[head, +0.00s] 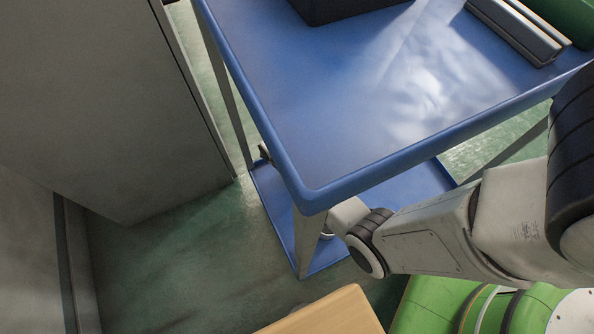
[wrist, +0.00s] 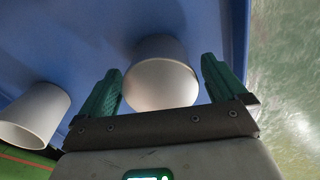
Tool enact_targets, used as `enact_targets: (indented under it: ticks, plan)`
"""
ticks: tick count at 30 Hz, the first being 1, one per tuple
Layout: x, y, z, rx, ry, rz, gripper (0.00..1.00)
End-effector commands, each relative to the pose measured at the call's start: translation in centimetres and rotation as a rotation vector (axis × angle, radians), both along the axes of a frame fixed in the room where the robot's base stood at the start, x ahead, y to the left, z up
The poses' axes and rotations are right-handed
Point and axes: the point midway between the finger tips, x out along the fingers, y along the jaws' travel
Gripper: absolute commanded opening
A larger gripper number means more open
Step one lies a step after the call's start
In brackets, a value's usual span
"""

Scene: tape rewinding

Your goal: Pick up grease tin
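In the wrist view, my gripper (wrist: 160,66) is open, with one green finger on each side of a pale, rounded tin (wrist: 161,84), apparently the grease tin. Its near end bulges towards my palm. A gap shows beside the left finger and another beside the right, so it is not gripped. No label shows on it. In the head view, my arm reaches under the cart's blue top, which hides my gripper and the tin.
A white, open-ended cup or tube (wrist: 35,116) lies left of my gripper in the wrist view. The blue cart (head: 350,110) has a lower shelf (head: 275,215). A grey cabinet (head: 110,100) stands left, and a wooden surface (head: 325,312) and green cylinders (head: 430,305) are in front.

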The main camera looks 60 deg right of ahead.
Motion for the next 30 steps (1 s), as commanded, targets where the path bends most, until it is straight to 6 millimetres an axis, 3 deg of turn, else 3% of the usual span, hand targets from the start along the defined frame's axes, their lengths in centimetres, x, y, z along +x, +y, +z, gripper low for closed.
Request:
enact_targets:
  ticks: [2, 18, 30]
  plan:
    - [0.0, 0.0, 0.02, 0.0, 0.0, 0.0, 0.9]
    - [-0.01, 0.0, 0.01, 0.0, 0.0, 0.0, 0.39]
    - [0.01, -0.01, 0.83, -0.001, -0.001, 0.0, 0.39]
